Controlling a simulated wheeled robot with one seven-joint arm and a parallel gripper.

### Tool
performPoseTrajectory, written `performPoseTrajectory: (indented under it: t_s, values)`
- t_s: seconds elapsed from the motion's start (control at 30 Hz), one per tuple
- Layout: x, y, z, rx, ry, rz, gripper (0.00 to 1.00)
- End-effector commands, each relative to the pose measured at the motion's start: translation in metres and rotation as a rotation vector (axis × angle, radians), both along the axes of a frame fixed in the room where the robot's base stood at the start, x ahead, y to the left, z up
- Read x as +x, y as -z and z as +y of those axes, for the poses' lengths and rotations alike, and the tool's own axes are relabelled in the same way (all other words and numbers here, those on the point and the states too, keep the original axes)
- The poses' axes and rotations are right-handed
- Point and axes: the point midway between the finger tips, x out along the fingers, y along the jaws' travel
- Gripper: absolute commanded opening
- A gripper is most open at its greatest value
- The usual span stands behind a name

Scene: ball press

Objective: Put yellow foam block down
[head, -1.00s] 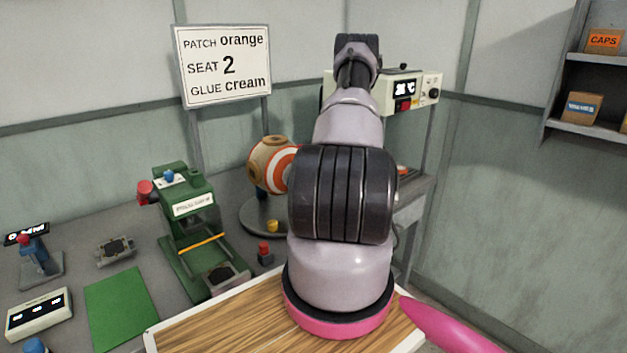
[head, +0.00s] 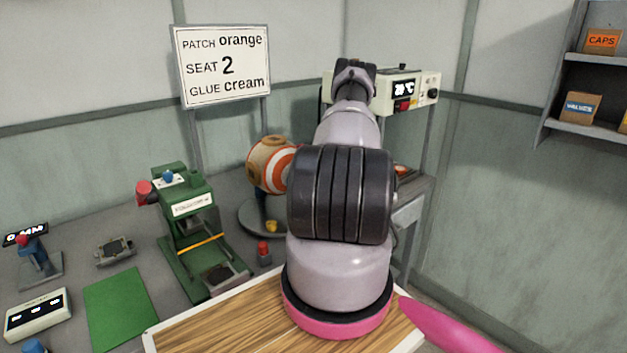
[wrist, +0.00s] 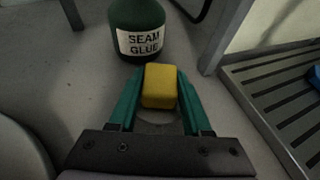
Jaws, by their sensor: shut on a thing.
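The yellow foam block (wrist: 160,86) is between the green fingers of my gripper (wrist: 156,92) in the wrist view. The fingers are shut on its sides. The block is over a grey surface (wrist: 60,70), just in front of a dark green bottle labelled SEAM GLUE (wrist: 138,30). I cannot tell whether the block touches the surface. A pale round patch shows just below the block, partly covered by it. In the head view my own arm hides the gripper and the held block.
A slatted grey tray (wrist: 262,92) with a blue thing (wrist: 314,76) lies right of the gripper, beyond a grey post (wrist: 222,35). The head view shows a green press (head: 190,235), a striped ball (head: 268,166) on a stand, and a sign (head: 222,66).

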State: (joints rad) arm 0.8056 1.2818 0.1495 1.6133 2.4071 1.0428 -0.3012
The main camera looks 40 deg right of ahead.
Motion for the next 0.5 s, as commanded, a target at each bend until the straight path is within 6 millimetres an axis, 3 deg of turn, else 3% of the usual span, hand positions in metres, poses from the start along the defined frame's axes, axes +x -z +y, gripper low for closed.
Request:
performPoseTrajectory:
  t_s: [0.3,0.33,0.4,0.5]
  values:
    - [-0.0003,0.0030,-0.0003,-0.001,0.000,0.000,0.00]
    - [-0.0003,0.0022,-0.0006,-0.001,0.001,0.000,0.60]
    - [-0.0003,0.0021,-0.0006,-0.001,0.001,0.000,0.79]
    - [-0.0004,0.0021,-0.0006,-0.001,0.001,0.000,0.79]
